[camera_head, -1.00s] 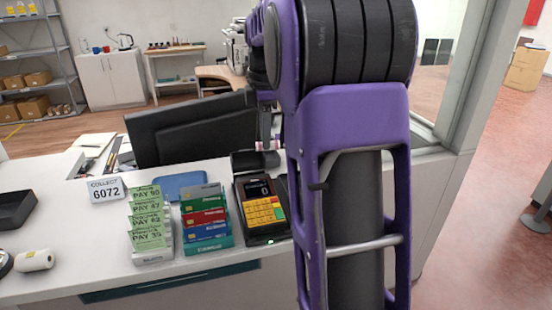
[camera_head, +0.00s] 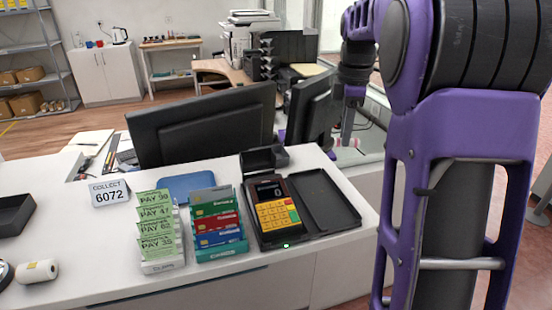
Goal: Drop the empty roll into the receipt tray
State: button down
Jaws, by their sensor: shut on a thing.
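My gripper (camera_head: 347,138) is at the upper right, past the far right end of the counter, pointing down. It is shut on a small pale roll with pinkish ends, the empty roll (camera_head: 356,143), mostly hidden by the fingers. The roll is in the air, clear of the counter. No tray is labelled as the receipt tray. A shallow black tray (camera_head: 330,207) lies right of the card terminal (camera_head: 272,205), and another black tray (camera_head: 14,216) sits at the left edge, cut off by the frame.
A thicker white paper roll (camera_head: 38,271) lies at the front left. Green pay slips (camera_head: 155,222), a card rack (camera_head: 216,224), a blue tray (camera_head: 187,187) and a collect sign (camera_head: 109,192) stand along the counter (camera_head: 100,245). Black monitors (camera_head: 205,122) rise behind.

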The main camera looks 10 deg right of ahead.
dwell(0.5)
jog(key=shift+w+a+r, duration=0.15)
jog(key=shift+w+r, duration=0.05)
jog(key=shift+w, duration=0.1)
jog(key=w+a+r+n+p, duration=0.2)
jog(key=w+a+n+p, duration=0.6)
jog(key=w+a, duration=0.5)
notch_tip(320, 180, down, 6)
jog(key=w+n+b, duration=0.1)
jog(key=b, duration=0.2)
jog(key=shift+d+f+y, duration=0.2)
jog(key=shift+f+y, duration=0.05)
jog(key=shift+y, duration=0.05)
jog(key=shift+w, duration=0.1)
jog(key=c, duration=0.7)
grip_release()
jog(key=shift+o, duration=0.2)
